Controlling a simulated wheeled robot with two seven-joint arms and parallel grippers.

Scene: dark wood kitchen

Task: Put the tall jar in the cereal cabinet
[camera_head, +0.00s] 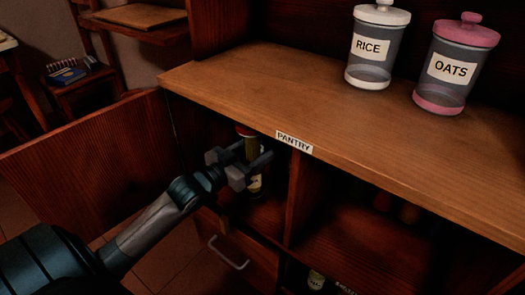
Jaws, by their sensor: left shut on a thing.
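A tall narrow jar (252,149) with a red lid and a pale label low on its side is in the shadowed left compartment of the cabinet (295,200), under the counter. My left gripper (250,164) reaches in from the left and is shut on this jar around its middle. The jar looks roughly upright. Whether its base touches the compartment floor is too dark to tell. A "PANTRY" label (294,142) is on the counter's front edge, above this cabinet. No label reading cereal is legible. My right gripper is not in view.
An open wooden door (95,165) stands at the left, beside my arm. Clear "RICE" (373,60) and "OATS" (456,75) canisters stand on the counter (290,90). A dark compartment (370,240) lies right of the divider. A handled drawer (228,262) is below.

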